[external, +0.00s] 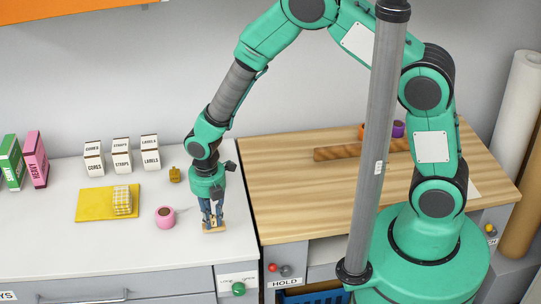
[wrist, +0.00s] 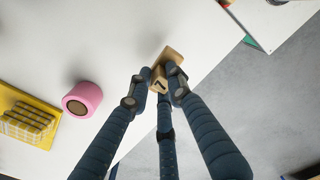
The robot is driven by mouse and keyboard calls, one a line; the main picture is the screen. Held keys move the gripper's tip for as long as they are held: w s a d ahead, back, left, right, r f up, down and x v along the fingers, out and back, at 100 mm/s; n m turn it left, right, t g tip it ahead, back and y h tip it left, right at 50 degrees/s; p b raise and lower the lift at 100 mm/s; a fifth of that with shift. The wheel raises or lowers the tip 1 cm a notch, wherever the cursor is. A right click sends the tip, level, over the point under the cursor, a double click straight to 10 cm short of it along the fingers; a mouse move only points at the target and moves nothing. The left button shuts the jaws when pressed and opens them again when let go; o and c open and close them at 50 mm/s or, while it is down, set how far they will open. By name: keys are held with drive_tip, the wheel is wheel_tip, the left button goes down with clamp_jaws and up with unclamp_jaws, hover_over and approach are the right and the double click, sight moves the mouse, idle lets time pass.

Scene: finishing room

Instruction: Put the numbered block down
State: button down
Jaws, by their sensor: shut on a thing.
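The numbered block (wrist: 169,55) is a small light-wood piece with a dark mark on one face. The mark is too small to read surely. My gripper (wrist: 158,80) is shut on it, with dark blue fingers around its sides. In the external view my gripper (external: 212,217) points down over the right part of the white counter (external: 150,250). The block (external: 214,229) shows below the fingertips, at or just above the counter top; I cannot tell whether it touches.
A pink roll (external: 165,217) stands close left of my gripper. Left of it a yellow mat (external: 92,204) bears a checked, pale yellow item (external: 122,201). A small mustard-coloured object (external: 174,174) and several labelled boxes (external: 122,157) stand behind. A wooden bench (external: 300,215) adjoins at right.

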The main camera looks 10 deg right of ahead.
drive_tip(key=shift+a, duration=0.1)
drive_tip(key=shift+w+a, duration=0.2)
drive_tip(key=shift+a, duration=0.05)
drive_tip(key=shift+f+b, duration=0.3)
drive_tip(key=shift+f, duration=1.5)
drive_tip(key=shift+f, duration=0.1)
drive_tip(key=c, duration=1.6)
unclamp_jaws()
wheel_tip(320, 180, up, 12)
drive_tip(key=shift+r+p, duration=0.1)
drive_tip(key=shift+p, duration=0.55)
